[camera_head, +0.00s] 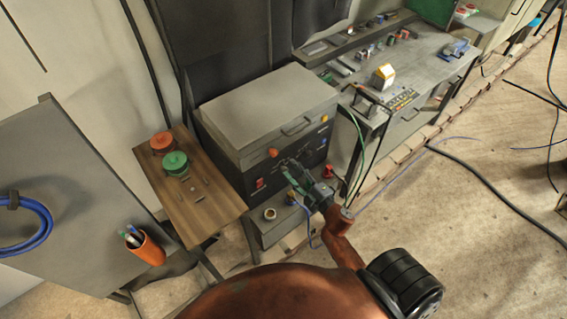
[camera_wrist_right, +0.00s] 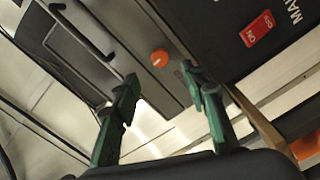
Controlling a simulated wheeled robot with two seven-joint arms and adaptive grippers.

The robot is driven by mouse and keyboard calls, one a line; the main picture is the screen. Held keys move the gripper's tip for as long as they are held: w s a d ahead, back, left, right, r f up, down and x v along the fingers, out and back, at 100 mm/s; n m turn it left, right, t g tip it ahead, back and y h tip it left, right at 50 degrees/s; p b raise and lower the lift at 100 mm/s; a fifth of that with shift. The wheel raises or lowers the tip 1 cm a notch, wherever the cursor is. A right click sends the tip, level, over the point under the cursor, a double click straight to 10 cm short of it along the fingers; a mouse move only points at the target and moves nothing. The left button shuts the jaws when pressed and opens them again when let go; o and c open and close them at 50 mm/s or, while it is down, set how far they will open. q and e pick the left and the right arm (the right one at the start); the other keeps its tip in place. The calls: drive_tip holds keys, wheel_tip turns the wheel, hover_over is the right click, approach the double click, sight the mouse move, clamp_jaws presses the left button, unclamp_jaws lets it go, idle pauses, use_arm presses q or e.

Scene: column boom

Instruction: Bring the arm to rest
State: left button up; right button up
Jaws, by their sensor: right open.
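My right gripper (camera_head: 296,177) reaches out in front of the dark control cabinet (camera_head: 308,150), with my arm coming up from the bottom of the head view. In the right wrist view its two green fingers (camera_wrist_right: 163,92) stand apart with nothing between them. Beyond the fingertips is an orange knob (camera_wrist_right: 159,58) on the cabinet panel. The orange knob also shows in the head view (camera_head: 273,153), just up and left of the gripper. I cannot tell the exact gap between fingers and panel. My left gripper is in neither view.
A wooden side table (camera_head: 199,203) with a green spool (camera_head: 174,163) and an orange spool (camera_head: 162,142) stands left of the cabinet. A grey workbench (camera_head: 425,65) with small parts is at the upper right. Cables lie on the floor at the right, which has open room.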

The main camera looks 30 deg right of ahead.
drive_tip(key=shift+s+d, duration=0.1)
drive_tip(key=shift+s, duration=1)
drive_tip(key=s+f+m+g+h, duration=0.1)
drive_tip(key=s+f+m+g, duration=0.3)
drive_tip(key=f, duration=0.9)
drive_tip(key=s+f+m+g+h, duration=0.15)
drive_tip(key=s+f, duration=0.35)
drive_tip(key=f, duration=0.8)
drive_tip(key=s+f+m+g, duration=0.3)
drive_tip(key=s+f, duration=0.2)
drive_tip(key=f, duration=0.8)
drive_tip(key=s+a+f+m+g, duration=0.1)
drive_tip(key=s+f+g, duration=0.1)
drive_tip(key=s+f, duration=0.4)
drive_tip(key=s+a+f+m+g, duration=0.1)
drive_tip(key=s+f, duration=0.6)
drive_tip(key=s, duration=0.8)
drive_tip(key=s+a+f+m+g, duration=0.1)
drive_tip(key=s+a+f+g, duration=0.2)
drive_tip(key=s, duration=0.8)
wheel_tip(320, 180, down, 3)
drive_tip(key=shift+f+m+g+y, duration=0.2)
drive_tip(key=shift+m+g+y, duration=0.15)
drive_tip(key=shift+g, duration=0.9)
drive_tip(key=shift+a, duration=0.1)
drive_tip(key=shift+c, duration=0.3)
